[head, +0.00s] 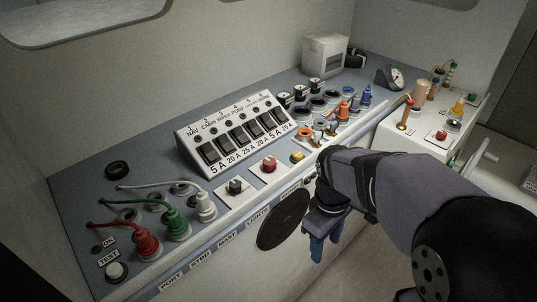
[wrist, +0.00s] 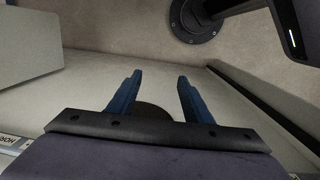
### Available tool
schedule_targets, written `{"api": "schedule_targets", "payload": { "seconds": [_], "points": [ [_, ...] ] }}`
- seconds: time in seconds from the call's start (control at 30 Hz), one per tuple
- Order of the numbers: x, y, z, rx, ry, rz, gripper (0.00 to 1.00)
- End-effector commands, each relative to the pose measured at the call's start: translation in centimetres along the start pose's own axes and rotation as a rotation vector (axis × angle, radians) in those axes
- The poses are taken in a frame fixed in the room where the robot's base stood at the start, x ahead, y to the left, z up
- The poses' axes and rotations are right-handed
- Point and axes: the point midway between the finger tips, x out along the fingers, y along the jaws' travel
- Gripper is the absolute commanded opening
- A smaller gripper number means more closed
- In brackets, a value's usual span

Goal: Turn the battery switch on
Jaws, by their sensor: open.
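A red rotary knob (head: 269,163) on a white plate sits on the blue-grey console, below the breaker panel. A black knob (head: 235,186) on a similar plate is to its left. No readable label shows which is the battery switch, and I cannot read the knobs' positions for certain. My gripper (head: 322,250) hangs in front of the console, right of and below both knobs, pointing down and apart from them. Its blue fingers also show in the wrist view (wrist: 159,76), spread with nothing between them. Neither knob shows there.
The tilted breaker panel (head: 236,130) stands behind the knobs. Red, green and white plugs (head: 176,222) with cables fill the left end. Several sockets and orange fittings (head: 318,126) lie to the right. A black disc (head: 284,219) is on the console's front. Space above the knobs is clear.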

Motion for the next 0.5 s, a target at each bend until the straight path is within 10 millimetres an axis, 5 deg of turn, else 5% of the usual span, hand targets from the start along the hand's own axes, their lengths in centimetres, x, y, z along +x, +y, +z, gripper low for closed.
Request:
{"api": "schedule_targets", "payload": {
  "seconds": [0.2, 0.5],
  "points": [
    [-6.0, 2.3, -6.5, -0.639, -0.06, 0.048, 0.46],
    [-12.6, 3.0, -13.7, -1.394, -0.172, 0.085, 0.46]
  ]
}}
